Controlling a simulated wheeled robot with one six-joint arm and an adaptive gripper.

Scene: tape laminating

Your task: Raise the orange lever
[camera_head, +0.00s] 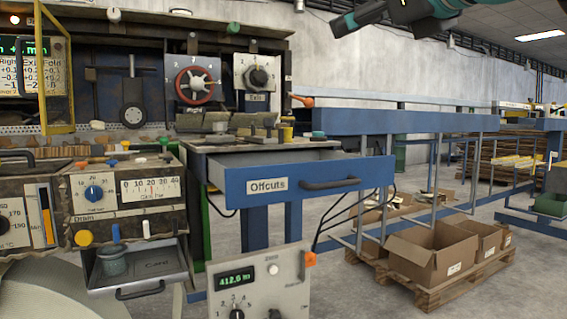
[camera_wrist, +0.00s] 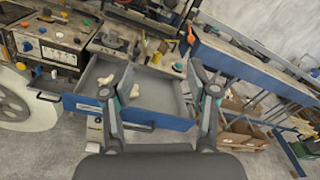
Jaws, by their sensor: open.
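An orange-tipped lever (camera_head: 303,101) sticks out at the right side of the machine, beside the dial panel and above the blue rail. A small orange spot (camera_wrist: 191,36) in the wrist view, beyond the drawer, may be the same lever; it is too small to be sure. My gripper (camera_wrist: 161,76) is open and empty, its two fingers spread over the drawer in the wrist view. It is apart from the lever. In the head view only part of my arm shows at the top right, and the fingers are out of frame.
The blue "Offcuts" drawer (camera_head: 228,184) stands pulled out below the lever. A grey tray (camera_head: 104,281) is out at the lower left. A control box (camera_head: 258,290) with another orange part stands in front. Cardboard boxes (camera_head: 418,266) sit on a pallet at right; floor beside them is open.

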